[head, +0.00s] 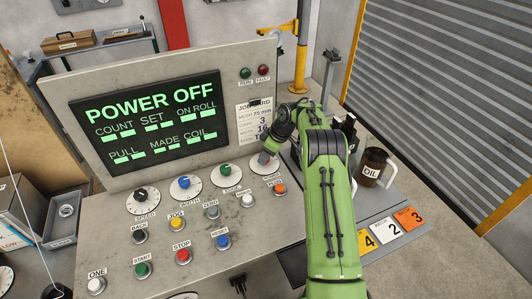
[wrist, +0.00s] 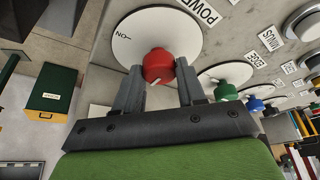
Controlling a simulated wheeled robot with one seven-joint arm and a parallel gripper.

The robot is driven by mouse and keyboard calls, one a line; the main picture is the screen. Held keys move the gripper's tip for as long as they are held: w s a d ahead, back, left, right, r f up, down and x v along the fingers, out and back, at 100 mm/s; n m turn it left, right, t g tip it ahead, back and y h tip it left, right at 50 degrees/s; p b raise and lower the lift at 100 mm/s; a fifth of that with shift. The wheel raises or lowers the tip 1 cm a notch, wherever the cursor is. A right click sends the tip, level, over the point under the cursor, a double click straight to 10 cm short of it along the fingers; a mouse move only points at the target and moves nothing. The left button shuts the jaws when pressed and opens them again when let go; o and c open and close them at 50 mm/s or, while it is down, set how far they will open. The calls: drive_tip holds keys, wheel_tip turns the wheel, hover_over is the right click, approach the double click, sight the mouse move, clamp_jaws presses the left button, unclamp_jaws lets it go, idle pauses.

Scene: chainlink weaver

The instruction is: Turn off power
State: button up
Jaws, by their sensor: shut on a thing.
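The control panel's screen (head: 150,125) reads POWER OFF, with COUNT, SET, ON ROLL, PULL, MADE and COIL below it. In the wrist view a red knob (wrist: 158,66) sits on a white dial (wrist: 150,28), near a POWER label (wrist: 200,10). The dial shows an ON mark at its left. My gripper (wrist: 158,76) is shut on the red knob, one finger on each side. In the head view my gripper (head: 267,157) reaches down to the rightmost dial (head: 258,168) and hides its knob. A small white mark shows on the knob's near edge.
Left of this dial are a green knob (head: 225,170), a blue knob (head: 184,182) and a black SPEED knob (head: 141,195). Several push buttons, including red STOP (head: 183,257), lie in front. An oil jug (head: 371,166) and numbered cards (head: 389,228) stand right of my arm.

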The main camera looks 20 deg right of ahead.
idle(0.4)
drive_tip(key=o, duration=1)
drive_tip(key=shift+o, duration=0.2)
drive_tip(key=p+v, duration=0.1)
drive_tip(key=v, duration=1.4)
drive_tip(key=shift+d+r, duration=0.15)
drive_tip(key=shift+r, duration=0.2)
